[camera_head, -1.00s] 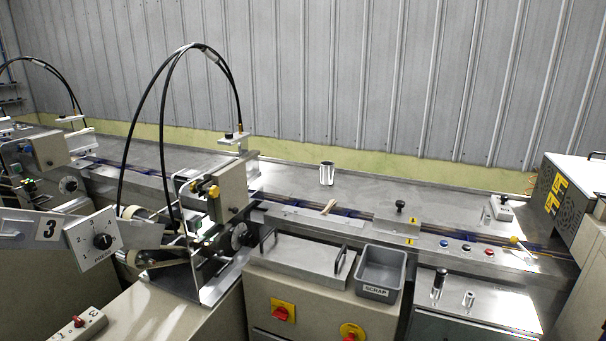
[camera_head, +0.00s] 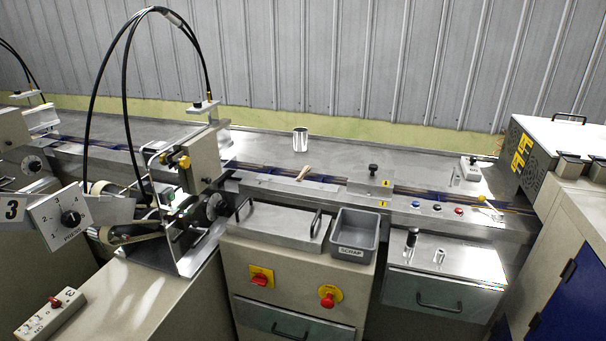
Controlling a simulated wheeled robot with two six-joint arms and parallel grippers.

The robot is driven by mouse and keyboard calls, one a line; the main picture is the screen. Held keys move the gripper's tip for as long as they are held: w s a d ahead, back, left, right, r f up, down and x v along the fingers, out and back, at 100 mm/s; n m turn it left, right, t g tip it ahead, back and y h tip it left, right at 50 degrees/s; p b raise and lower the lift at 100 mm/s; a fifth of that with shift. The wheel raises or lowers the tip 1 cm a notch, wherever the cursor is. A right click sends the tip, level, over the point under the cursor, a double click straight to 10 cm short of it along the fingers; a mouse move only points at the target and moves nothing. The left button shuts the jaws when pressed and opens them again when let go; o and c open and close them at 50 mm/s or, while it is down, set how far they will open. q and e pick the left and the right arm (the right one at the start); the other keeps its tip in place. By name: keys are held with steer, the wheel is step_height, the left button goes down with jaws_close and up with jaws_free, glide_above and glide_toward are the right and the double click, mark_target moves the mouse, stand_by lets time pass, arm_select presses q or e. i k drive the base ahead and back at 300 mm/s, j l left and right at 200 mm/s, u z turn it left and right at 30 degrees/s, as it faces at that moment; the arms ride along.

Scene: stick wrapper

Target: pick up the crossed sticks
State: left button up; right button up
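The crossed sticks (camera_head: 304,173) are small, pale tan pieces lying on the machine's conveyor channel, just right of the wrapping head. They sit close together, and at this distance I cannot tell exactly how they cross. Neither of my grippers shows in the head view.
The wrapping head (camera_head: 190,170) with looping black hoses stands left of the sticks. In front are a flat tray with handles (camera_head: 275,222) and a grey SCRAP bin (camera_head: 355,232). A metal cup (camera_head: 300,140) stands behind. A grey box machine (camera_head: 560,150) is at right.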

mark_target(300, 177)
steer(key=i+z, duration=0.45)
steer(key=i+j+z, duration=0.4)
steer(key=i, duration=0.2)
steer(key=i+l, duration=0.05)
steer(key=l, duration=0.05)
